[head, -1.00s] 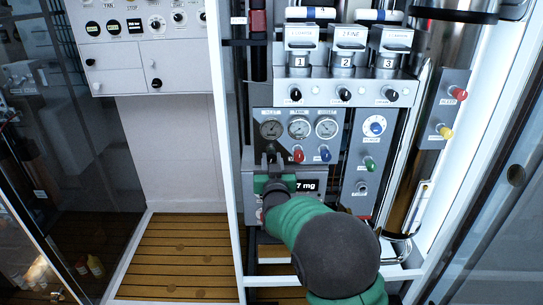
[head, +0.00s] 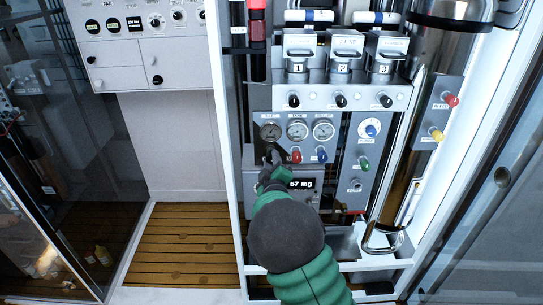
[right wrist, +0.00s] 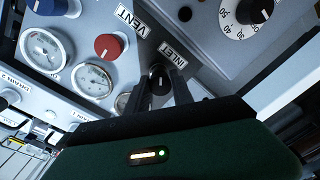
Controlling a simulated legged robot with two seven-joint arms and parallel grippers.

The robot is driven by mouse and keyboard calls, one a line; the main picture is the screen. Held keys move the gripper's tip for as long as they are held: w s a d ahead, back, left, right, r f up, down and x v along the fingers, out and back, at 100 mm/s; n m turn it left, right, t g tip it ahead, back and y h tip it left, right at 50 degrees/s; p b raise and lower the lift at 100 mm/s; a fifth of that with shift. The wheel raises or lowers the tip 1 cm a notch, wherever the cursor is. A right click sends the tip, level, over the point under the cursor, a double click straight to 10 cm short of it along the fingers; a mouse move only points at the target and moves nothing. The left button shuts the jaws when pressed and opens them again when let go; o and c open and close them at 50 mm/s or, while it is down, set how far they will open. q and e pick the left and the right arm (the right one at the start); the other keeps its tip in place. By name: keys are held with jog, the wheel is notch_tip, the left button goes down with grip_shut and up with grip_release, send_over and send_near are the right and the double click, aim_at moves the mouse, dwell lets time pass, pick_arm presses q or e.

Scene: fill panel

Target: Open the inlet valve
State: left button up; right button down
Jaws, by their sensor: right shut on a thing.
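The inlet valve is a small black knob beside the INLET label on the grey panel. It shows in the right wrist view (right wrist: 159,76), between the two dark fingers of my right gripper (right wrist: 160,92). In the head view my right gripper (head: 271,161) is at the left of the panel, just below the gauges, and mostly hides the knob. The right gripper is shut on the knob. How far the knob is turned I cannot tell. My left gripper is not in view.
A red knob (head: 296,156) by the VENT label and a blue knob (head: 322,154) sit close to the right of my gripper. Gauges (head: 297,130) are just above. A digital display (head: 301,184) is beside my wrist. A white frame post (head: 229,150) stands left.

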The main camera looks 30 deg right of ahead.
jog(key=n+p, duration=0.3)
jog(key=n, duration=0.1)
jog(key=shift+s+f, duration=0.1)
jog(key=shift+f, duration=0.1)
jog(key=shift+n, duration=0.4)
jog(key=c, duration=1.2)
grip_release()
jog(key=shift+c, duration=0.2)
jog(key=shift+o, duration=0.6)
jog(key=shift+r, duration=0.1)
jog(key=p+v, duration=0.1)
jog(key=v, duration=1.5)
jog(key=shift+s+a+p, duration=0.15)
jog(key=shift+a+p, duration=0.2)
